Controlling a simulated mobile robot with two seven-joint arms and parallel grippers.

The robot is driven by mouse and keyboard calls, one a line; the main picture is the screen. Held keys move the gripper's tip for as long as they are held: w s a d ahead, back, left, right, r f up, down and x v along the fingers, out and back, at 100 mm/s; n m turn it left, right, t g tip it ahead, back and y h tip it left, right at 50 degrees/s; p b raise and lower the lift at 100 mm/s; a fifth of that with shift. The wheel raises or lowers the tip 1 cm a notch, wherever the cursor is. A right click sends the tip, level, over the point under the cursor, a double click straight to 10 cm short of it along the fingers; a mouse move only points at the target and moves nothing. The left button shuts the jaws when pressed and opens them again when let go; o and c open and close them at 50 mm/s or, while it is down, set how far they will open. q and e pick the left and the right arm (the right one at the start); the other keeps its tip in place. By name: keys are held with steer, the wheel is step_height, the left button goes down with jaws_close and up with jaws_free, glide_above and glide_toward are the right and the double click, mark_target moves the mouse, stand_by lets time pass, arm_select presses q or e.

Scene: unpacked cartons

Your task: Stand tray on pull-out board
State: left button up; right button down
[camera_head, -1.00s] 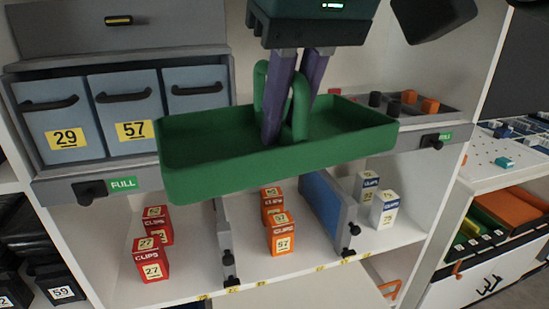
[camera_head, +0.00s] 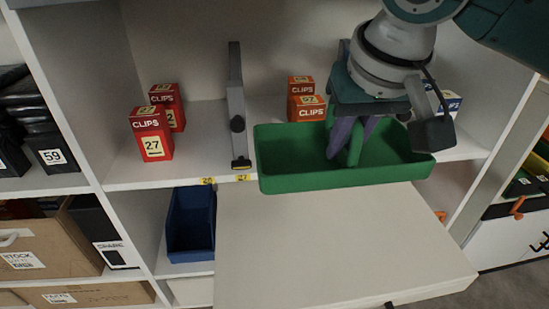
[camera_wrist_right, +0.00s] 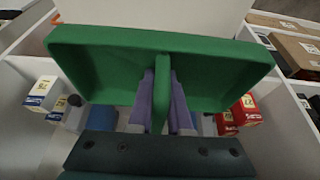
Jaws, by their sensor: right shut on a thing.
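The green tray (camera_head: 300,171) has a raised middle handle. My right gripper (camera_head: 350,158) is shut on that handle and holds the tray in front of the shelf of clip boxes. In the right wrist view the purple fingers (camera_wrist_right: 161,100) sit on both sides of the handle, and the tray (camera_wrist_right: 100,60) looks empty. The pale pull-out board (camera_head: 320,240) sticks out from the shelf unit, lower than the tray. The tray's front edge overlaps the board's back part in the head view; I cannot tell the gap between them. My left gripper is not in view.
Red clip boxes (camera_head: 152,134) and orange clip boxes (camera_head: 306,107) stand on the shelf behind, parted by a grey divider (camera_head: 237,110). A blue bin (camera_head: 190,225) sits left of the board. Cardboard cartons (camera_head: 50,250) fill the lower left. The board's visible top is bare.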

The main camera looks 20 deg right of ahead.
step_height(320, 180, down, 15)
steer(key=b, duration=0.5)
steer(key=shift+f+b, duration=0.8)
steer(key=shift+f, duration=1.05)
steer(key=shift+f, duration=0.2)
steer(key=c, duration=0.8)
jaws_free()
steer(key=shift+c, duration=0.2)
